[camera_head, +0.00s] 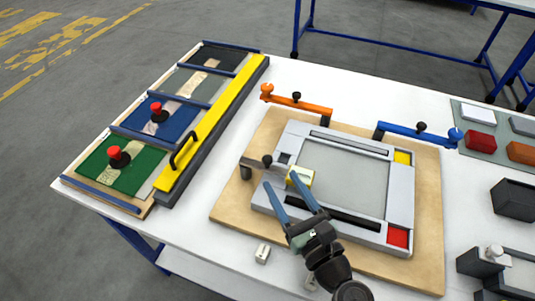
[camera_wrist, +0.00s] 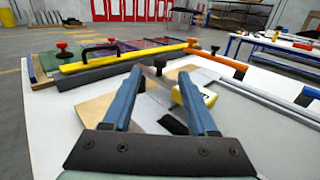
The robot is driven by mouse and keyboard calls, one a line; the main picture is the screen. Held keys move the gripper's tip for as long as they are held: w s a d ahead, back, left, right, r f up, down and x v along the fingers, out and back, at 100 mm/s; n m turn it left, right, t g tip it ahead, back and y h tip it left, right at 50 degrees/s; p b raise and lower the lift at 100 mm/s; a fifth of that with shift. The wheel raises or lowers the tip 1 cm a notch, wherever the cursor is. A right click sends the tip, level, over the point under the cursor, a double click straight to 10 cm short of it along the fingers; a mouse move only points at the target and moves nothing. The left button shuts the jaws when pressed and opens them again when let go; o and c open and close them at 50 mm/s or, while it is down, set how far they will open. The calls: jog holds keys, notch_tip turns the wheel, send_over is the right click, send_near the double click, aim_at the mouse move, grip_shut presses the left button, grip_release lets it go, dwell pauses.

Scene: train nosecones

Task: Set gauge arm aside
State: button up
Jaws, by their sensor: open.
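Three swing-like arms with black knobs stand around the grey frame fixture (camera_head: 400,200): an orange arm (camera_head: 305,104), a blue arm (camera_head: 400,130) and a short grey arm (camera_head: 254,162). I cannot tell by label which is the gauge arm. My gripper (camera_head: 281,179) is open, its blue fingers over the frame's left edge near the grey arm's knob (camera_head: 267,160). A yellow-and-white block (camera_head: 301,176) lies beside the right fingertip; it also shows in the wrist view (camera_wrist: 197,99). In the wrist view my gripper (camera_wrist: 162,75) has nothing clearly held, and the grey arm's knob lies beyond the fingertips.
The frame sits on a wooden board (camera_head: 232,208). A rack with coloured panels, red knobs and a yellow bar (camera_head: 215,125) stands to the left. Dark boxes (camera_head: 512,200) and a tray of coloured blocks (camera_head: 487,152) are at right. Bare white tabletop (camera_head: 200,222) lies front left.

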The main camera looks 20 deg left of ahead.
aim_at(269, 162)
jog(key=x, duration=0.8)
jog(key=shift+w+a, duration=0.1)
jog(key=shift+w, duration=0.05)
grip_shut()
dwell(1.1)
